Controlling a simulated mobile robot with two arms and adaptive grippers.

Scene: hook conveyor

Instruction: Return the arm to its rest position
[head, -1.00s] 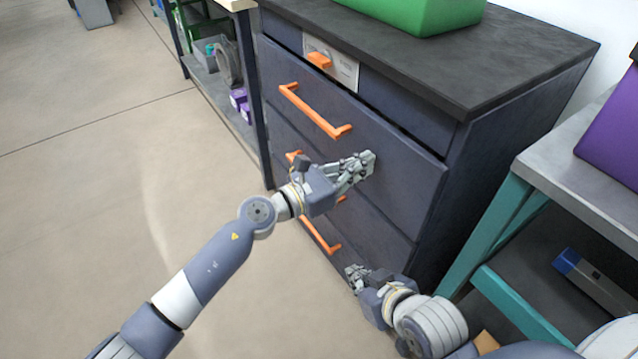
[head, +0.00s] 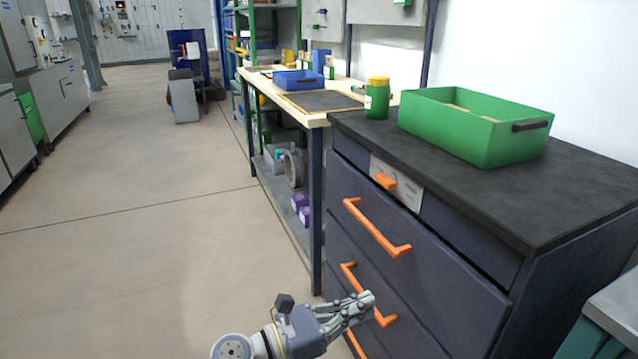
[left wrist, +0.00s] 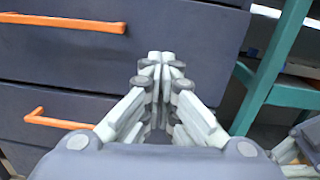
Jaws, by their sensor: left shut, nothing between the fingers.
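My left gripper (head: 364,304) is shut and empty, at the bottom of the head view, in front of the dark drawer cabinet (head: 560,300). In the left wrist view its fingertips (left wrist: 161,60) meet, with the drawer fronts behind them. My left arm comes in from below in the head view.
The cabinet has orange drawer handles (head: 375,228). On its top stand a green bin (head: 490,140) and a green jar with a yellow lid (head: 377,98). A workbench (head: 315,118) with a blue tray (head: 298,80) is behind. The floor on the left is clear.

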